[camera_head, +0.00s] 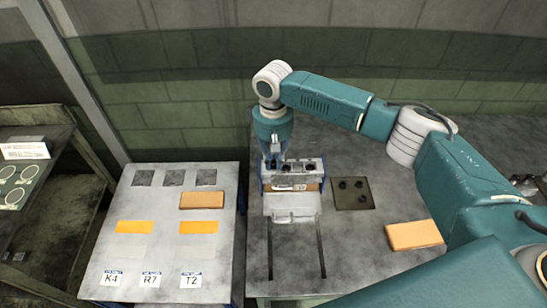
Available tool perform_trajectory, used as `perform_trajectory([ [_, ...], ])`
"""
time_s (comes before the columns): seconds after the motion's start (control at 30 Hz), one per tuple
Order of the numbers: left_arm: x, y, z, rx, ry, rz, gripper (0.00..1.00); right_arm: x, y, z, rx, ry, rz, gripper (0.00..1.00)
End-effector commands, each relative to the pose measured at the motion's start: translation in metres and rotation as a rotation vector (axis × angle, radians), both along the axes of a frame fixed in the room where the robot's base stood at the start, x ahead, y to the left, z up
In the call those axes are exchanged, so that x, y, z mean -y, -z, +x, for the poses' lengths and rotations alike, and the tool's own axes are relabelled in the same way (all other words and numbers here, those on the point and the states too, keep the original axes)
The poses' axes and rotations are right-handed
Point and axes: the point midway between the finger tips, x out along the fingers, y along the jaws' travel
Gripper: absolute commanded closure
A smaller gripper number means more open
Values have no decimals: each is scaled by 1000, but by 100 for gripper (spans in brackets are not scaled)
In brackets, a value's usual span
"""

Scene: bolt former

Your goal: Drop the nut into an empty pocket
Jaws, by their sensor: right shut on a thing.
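My right gripper (274,162) points straight down over the left part of a grey metal block (311,170) in the former on the right table. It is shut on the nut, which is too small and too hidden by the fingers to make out. Dark round holes show in the block's face and in the light grey part in front. Part of the block is hidden behind the gripper. My left gripper is not in view.
The right table (390,279) has an orange-brown block (414,235) and two dark slots in front of the former. The left table (219,225) holds a similar block (202,201), yellow patches, dark squares and K4, R7, T2 labels. A shelf (52,228) stands far left.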

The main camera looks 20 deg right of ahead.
Motion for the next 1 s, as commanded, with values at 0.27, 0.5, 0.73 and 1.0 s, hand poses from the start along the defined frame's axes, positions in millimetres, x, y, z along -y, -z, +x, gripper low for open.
perform_trajectory([
  [0.27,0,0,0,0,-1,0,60,0,0,0,0,0,0,60],
  [0.5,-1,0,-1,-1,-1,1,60,0,-1,0,0,0,0,60],
  [0.73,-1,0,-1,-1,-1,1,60,0,-23,1,4,1,1,60],
  [1.0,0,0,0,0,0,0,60,-1,-80,1,3,-1,1,60],
])
